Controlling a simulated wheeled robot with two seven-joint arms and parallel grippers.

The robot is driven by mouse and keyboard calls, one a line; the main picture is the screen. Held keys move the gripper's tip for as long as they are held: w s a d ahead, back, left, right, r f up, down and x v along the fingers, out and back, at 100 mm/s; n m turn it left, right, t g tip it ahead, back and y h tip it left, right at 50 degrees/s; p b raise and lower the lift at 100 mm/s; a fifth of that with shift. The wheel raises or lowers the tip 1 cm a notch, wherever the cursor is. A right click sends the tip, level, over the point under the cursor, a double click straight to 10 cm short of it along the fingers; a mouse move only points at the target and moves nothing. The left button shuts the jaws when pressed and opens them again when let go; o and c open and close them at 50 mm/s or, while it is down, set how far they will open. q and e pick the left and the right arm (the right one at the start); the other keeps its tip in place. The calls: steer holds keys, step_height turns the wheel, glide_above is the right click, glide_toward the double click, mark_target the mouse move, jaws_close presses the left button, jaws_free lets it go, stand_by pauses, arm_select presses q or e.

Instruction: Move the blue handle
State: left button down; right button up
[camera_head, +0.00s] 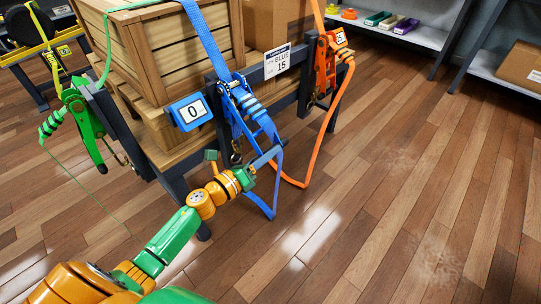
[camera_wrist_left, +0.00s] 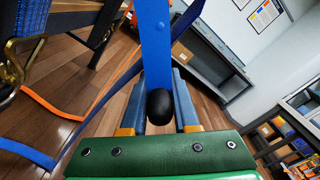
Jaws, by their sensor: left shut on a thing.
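The blue ratchet (camera_head: 250,115) hangs on the dark rail with a blue strap running through it. Its blue handle shows in the left wrist view (camera_wrist_left: 156,45) as a flat blue bar ending in a black knob (camera_wrist_left: 160,106). My left gripper (camera_head: 268,158) is at the lower end of this ratchet and is shut on the handle. In the left wrist view the fingers (camera_wrist_left: 159,92) stand on either side of the knob end. The exact contact is partly hidden in the head view. My right gripper is out of view.
A sign reading BLUE 15 (camera_head: 277,61) and a display reading 0 (camera_head: 189,112) flank the ratchet. An orange ratchet (camera_head: 325,65) is to the right, a green one (camera_head: 85,125) to the left. Wooden crates (camera_head: 160,50) stand behind. Loose straps hang low; the floor at right is clear.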

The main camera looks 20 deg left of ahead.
arm_select(q)
steer(key=shift+a+r, duration=0.15)
steer(key=shift+r, duration=0.05)
steer(key=c, duration=0.7)
jaws_free()
steer(key=shift+w+f, duration=0.1)
steer(key=shift+f, duration=0.05)
steer(key=v, duration=0.7)
